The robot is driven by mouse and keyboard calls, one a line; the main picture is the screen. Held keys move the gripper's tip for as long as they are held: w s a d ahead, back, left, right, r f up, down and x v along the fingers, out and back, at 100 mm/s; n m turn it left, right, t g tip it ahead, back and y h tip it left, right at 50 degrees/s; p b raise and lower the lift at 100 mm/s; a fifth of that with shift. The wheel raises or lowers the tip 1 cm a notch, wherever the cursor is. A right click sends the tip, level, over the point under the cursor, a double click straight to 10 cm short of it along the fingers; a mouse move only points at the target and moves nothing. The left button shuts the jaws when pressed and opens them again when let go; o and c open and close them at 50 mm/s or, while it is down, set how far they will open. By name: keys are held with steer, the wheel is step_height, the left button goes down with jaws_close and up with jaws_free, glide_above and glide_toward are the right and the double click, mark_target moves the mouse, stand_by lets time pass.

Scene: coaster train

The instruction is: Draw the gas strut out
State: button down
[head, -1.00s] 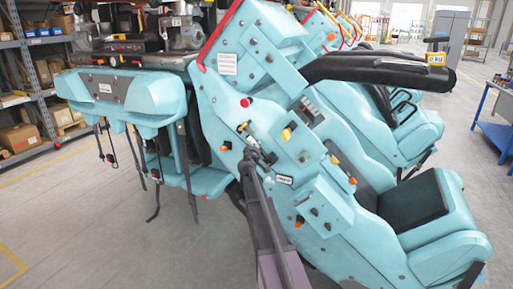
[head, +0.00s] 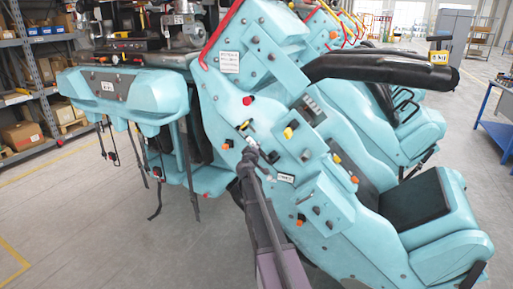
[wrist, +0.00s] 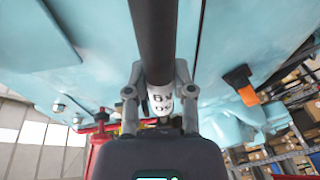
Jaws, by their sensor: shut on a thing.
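The gas strut (wrist: 153,35) shows in the wrist view as a dark rod running up from between my fingers, with a white, black-lettered section at its lower end. My gripper (wrist: 158,78) is shut on it, one finger on each side of the white section. In the head view my gripper (head: 249,154) is at the side of the turquoise coaster car (head: 222,110). The strut is too small and covered there to make out clearly, and I cannot tell whether its ends are still attached.
An orange-and-black part (wrist: 240,84) sticks out right of the strut in the wrist view. Coloured knobs and a raised box (head: 325,200) are on the car's side. Shelves (head: 40,85) stand at the left. The floor (head: 110,235) at front left is clear.

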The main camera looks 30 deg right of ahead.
steer(key=shift+s+a, duration=0.2)
steer(key=shift+s+a, duration=0.6)
steer(key=shift+a, duration=0.2)
stand_by(0.4)
steer(key=shift+w+a+v, duration=0.15)
steer(key=shift+a+v, duration=0.05)
steer(key=shift+v, duration=0.75)
steer(key=shift+w+a+v, duration=0.15)
steer(key=shift+a+v, duration=0.05)
steer(key=shift+v, duration=0.8)
steer(key=shift+w+a+v, duration=0.15)
steer(key=shift+v, duration=0.8)
steer(key=shift+r, duration=0.1)
